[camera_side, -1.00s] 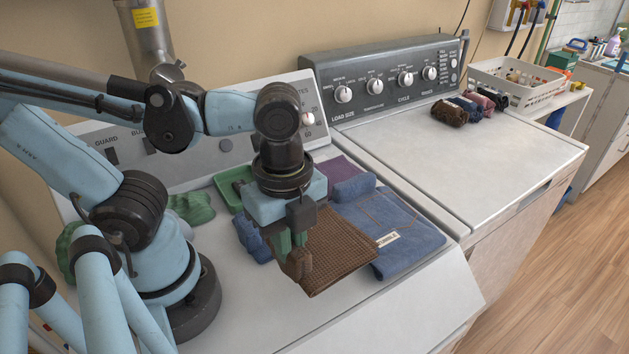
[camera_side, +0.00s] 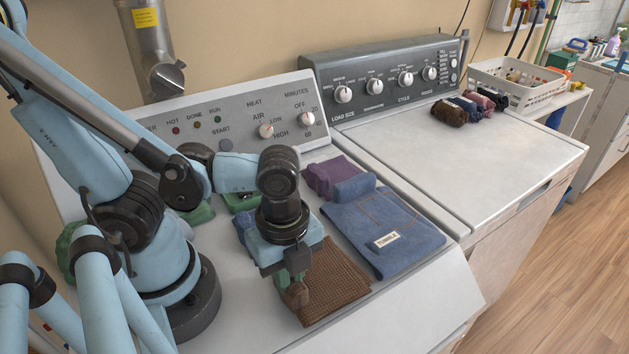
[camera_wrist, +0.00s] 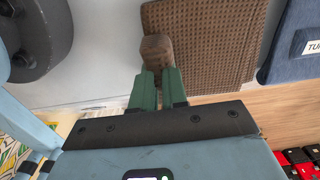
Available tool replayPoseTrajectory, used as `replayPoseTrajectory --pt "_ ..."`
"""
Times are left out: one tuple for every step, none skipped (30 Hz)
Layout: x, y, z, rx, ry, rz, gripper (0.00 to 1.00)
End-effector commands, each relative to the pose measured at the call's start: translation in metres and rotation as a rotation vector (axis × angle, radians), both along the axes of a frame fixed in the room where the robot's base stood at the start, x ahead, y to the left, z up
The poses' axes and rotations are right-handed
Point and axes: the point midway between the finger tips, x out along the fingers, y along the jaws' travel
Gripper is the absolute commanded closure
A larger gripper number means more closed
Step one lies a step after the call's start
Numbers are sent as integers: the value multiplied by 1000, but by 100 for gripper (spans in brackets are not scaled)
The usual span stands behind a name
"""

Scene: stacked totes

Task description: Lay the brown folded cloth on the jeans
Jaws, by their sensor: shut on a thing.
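The brown folded cloth (camera_side: 338,285) has a waffle weave and shows beside the left edge of the jeans in the side view. The jeans (camera_side: 375,222) are blue, folded flat on the near machine's top, with a white label. My gripper (camera_side: 294,290) is shut on the cloth's near left corner, which is bunched between the green fingers. In the wrist view the cloth (camera_wrist: 205,50) spreads flat beyond my gripper (camera_wrist: 158,82), with a gap to the jeans (camera_wrist: 291,45) on the right. I cannot tell whether the cloth touches the machine top.
A purple cloth (camera_side: 322,176) and a rolled blue cloth (camera_side: 355,187) lie at the jeans' far edge.

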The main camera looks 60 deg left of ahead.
Motion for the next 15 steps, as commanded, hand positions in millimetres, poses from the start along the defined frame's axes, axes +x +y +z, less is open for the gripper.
replayPoseTrajectory --pt "0 0 -4 0 0 0 100" --pt "0 0 -6 0 0 0 100" --pt "0 0 -8 0 0 0 100" --pt "0 0 -9 0 0 0 100" --pt "0 0 -10 0 0 0 100" --pt "0 0 -11 0 0 0 100" --pt "-1 0 -12 0 0 0 100" --pt "-1 0 -12 0 0 0 100" --pt "-1 0 -12 0 0 0 100" --pt "-1 0 -12 0 0 0 100" --pt "-1 0 -12 0 0 0 100" --pt "-1 0 -12 0 0 0 100" --pt "-1 0 -12 0 0 0 100" --pt "-1 0 -12 0 0 0 100" --pt "-1 0 -12 0 0 0 100"
